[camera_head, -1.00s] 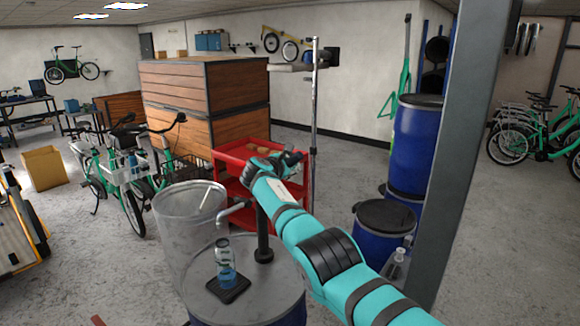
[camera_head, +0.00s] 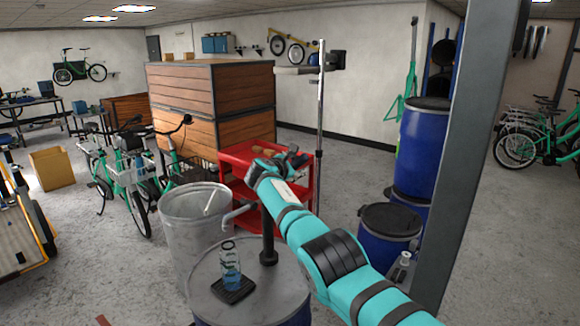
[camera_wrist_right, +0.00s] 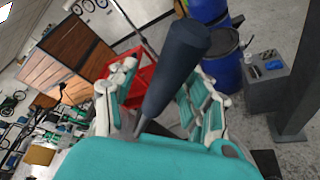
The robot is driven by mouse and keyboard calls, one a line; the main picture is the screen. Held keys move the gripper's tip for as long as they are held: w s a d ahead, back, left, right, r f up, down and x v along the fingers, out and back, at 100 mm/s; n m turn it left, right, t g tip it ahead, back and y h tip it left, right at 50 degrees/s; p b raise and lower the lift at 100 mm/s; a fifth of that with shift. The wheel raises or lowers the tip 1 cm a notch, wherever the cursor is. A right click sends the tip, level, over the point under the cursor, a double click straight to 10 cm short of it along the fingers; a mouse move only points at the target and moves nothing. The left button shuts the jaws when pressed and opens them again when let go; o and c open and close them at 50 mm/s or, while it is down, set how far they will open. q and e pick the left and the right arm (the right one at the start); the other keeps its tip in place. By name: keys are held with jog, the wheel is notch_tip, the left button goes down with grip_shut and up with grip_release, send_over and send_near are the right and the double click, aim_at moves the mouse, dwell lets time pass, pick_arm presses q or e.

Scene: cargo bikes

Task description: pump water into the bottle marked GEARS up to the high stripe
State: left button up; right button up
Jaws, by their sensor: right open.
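A clear bottle (camera_head: 230,268) with blue water in its lower part stands upright on a black pad (camera_head: 233,290) on the drum lid (camera_head: 272,292). Its lettering and stripes are too small to read. The pump's grey spout (camera_head: 238,213) reaches over the bottle; its dark column (camera_head: 268,238) stands beside it. My right gripper (camera_head: 278,163) is above the pump. In the right wrist view its fingers (camera_wrist_right: 160,105) are spread apart, with the dark pump handle (camera_wrist_right: 178,62) between them; I cannot tell whether they touch it. My left gripper is not in view.
A metal bin (camera_head: 187,235) stands left of the drum, and a red cart (camera_head: 238,157) behind it. Blue barrels (camera_head: 421,150) and a grey post (camera_head: 466,150) stand at right. Another small bottle (camera_head: 403,260) sits near the post.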

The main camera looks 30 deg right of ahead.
jog(key=v, duration=1.2)
